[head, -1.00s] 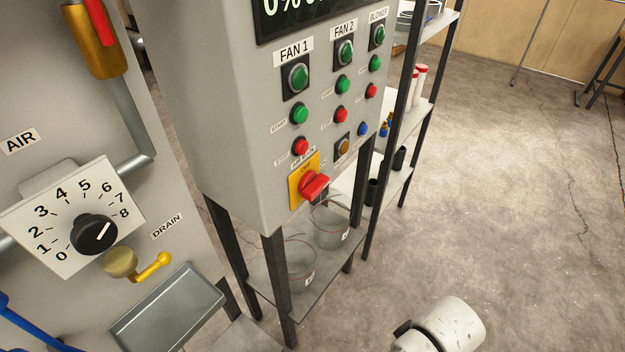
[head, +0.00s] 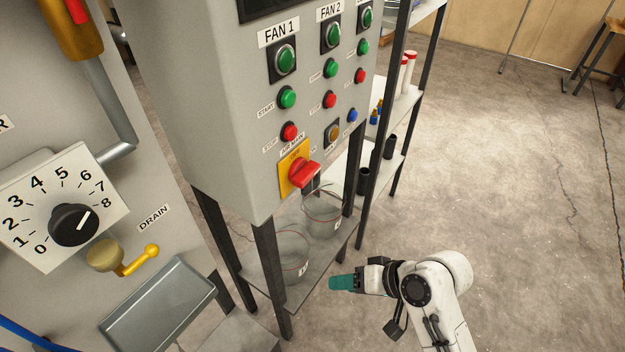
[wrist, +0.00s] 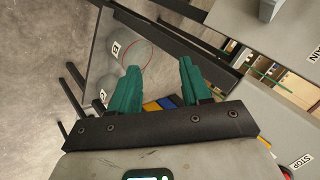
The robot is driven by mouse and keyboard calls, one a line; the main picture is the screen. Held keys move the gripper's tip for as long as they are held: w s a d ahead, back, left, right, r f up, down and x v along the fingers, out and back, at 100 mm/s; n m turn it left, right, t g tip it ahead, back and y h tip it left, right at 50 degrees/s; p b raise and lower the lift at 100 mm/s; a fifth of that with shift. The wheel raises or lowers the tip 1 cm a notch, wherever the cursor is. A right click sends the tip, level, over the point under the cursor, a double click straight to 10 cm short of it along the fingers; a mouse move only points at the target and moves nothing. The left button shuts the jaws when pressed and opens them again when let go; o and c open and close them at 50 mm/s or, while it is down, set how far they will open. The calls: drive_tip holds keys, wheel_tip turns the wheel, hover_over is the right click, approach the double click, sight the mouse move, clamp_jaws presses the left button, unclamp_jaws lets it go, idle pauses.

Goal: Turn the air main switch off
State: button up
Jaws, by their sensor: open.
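The air main switch (head: 304,173) is a red rotary handle on a yellow plate (head: 287,181), low on the front of the grey control cabinet. The handle sticks out toward the right and partly covers the plate's lettering. My gripper (head: 338,283) has teal fingers and is below and to the right of the switch in the head view, apart from it. In the wrist view my gripper (wrist: 158,82) shows its two fingers spread apart with nothing between them. The switch handle is not clearly visible in the wrist view.
Fan buttons (head: 289,98) sit above the switch. Glass beakers (head: 322,212) stand on a shelf (head: 335,240) below the cabinet, near my gripper. A panel with a dial (head: 73,225) and yellow drain valve (head: 137,262) is at left.

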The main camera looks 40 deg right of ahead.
drive_tip(key=w+d+r+m+t+y, duration=0.1)
drive_tip(key=w+d+r+m+t, duration=0.3)
drive_tip(key=w+r+t, duration=0.15)
drive_tip(key=m+t+b, duration=0.1)
drive_tip(key=m+t, duration=0.3)
approach(312, 176)
drive_tip(key=p+x, duration=0.2)
drive_tip(key=x, duration=0.7)
drive_tip(key=shift+w+a, duration=0.1)
drive_tip(key=shift+w, duration=0.15)
drive_tip(key=shift+c, duration=0.4)
clamp_jaws()
